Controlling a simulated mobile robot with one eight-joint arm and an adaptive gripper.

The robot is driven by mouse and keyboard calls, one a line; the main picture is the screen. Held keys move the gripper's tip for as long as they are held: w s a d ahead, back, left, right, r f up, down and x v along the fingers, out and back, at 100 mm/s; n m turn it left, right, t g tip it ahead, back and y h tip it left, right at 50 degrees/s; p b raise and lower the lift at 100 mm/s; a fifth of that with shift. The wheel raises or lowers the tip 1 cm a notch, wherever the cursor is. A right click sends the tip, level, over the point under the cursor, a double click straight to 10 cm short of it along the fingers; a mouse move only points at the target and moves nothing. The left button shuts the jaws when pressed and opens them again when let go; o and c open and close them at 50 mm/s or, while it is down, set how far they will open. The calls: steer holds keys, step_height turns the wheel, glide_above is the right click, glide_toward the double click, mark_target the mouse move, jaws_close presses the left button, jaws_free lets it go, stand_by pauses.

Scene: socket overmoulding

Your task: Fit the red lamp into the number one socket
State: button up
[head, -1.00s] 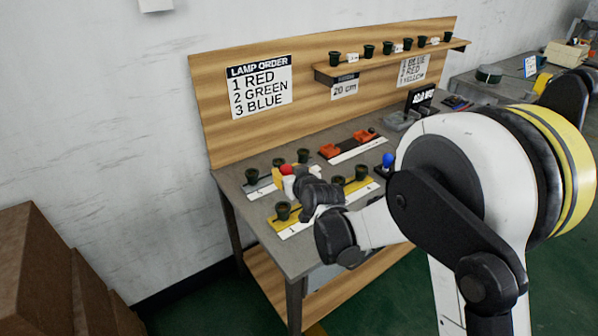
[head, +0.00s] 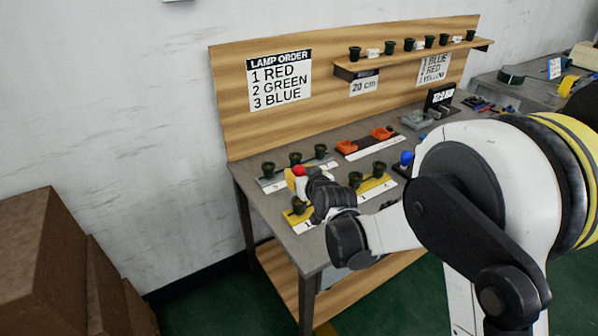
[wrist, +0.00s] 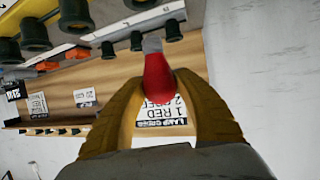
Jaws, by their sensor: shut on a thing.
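My gripper (head: 300,180) is shut on the red lamp (head: 298,170). In the wrist view the lamp (wrist: 157,78) sits between the two brownish fingers (wrist: 158,100), its grey metal base pointing away from the gripper and clear of any socket. In the head view it is above the left part of a yellow strip (head: 322,213) with dark round sockets. Two more sockets (head: 355,179) stand farther right. The small numbers on the strip are hard to read.
A grey strip with several dark sockets (head: 295,158) lies behind. Orange parts (head: 382,133) and a blue lamp (head: 406,158) are to the right. The lamp order sign (head: 280,80) on the back board reads 1 red, 2 green, 3 blue.

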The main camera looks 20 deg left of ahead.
steer(key=shift+f+b, duration=1.05)
steer(key=shift+f, duration=0.6)
steer(key=shift+b, duration=0.35)
stand_by(0.3)
steer(key=shift+f, duration=1.2)
steer(key=o, duration=1.1)
steer(key=v, duration=1.2)
